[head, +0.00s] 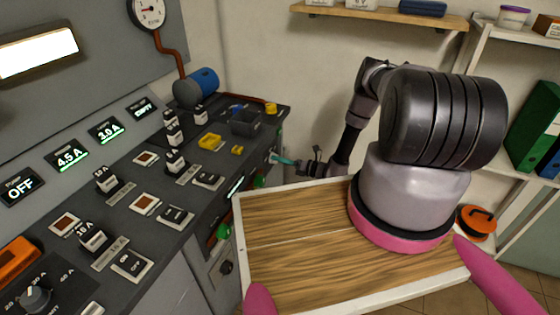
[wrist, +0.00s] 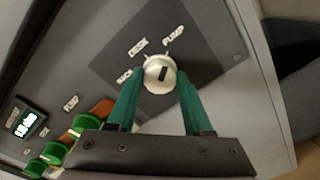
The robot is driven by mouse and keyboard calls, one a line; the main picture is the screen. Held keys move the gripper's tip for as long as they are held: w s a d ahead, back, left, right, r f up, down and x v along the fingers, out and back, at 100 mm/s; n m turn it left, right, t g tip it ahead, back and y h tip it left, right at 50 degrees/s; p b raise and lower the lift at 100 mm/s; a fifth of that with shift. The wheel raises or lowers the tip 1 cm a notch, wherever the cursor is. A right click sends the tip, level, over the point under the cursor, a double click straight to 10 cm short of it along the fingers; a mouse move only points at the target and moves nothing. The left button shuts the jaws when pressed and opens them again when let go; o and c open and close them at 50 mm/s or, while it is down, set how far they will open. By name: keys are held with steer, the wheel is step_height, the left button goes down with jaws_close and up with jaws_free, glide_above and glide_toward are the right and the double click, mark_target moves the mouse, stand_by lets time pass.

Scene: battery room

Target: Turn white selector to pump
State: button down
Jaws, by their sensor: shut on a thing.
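The white selector (wrist: 160,74) is a round pale knob with a dark mark, on a dark square plate (wrist: 205,62) in the wrist view. The word PUMP (wrist: 173,35) stands above it to the right, with two small, hard-to-read labels to the left. The dark mark leans slightly right of straight up; I cannot tell exactly which label it meets. My gripper (wrist: 159,80) has its two green fingers on either side of the knob, shut on it. In the head view my gripper (head: 284,160) reaches the panel's far right side; the selector cannot be made out there.
Green round knobs (wrist: 88,126) and a small lit display (wrist: 28,124) lie left of my fingers. The console (head: 130,210) carries several switches. A blue cylinder (head: 196,87) and dark bin (head: 245,122) sit at its far end. A shelf rack (head: 490,70) stands right.

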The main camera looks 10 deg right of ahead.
steer(key=shift+d+f+m, duration=0.1)
steer(key=shift+m, duration=0.4)
steer(key=shift+c, duration=1.5)
jaws_free()
steer(key=v, duration=1)
steer(key=shift+s+d, duration=0.2)
steer(key=shift+d, duration=0.1)
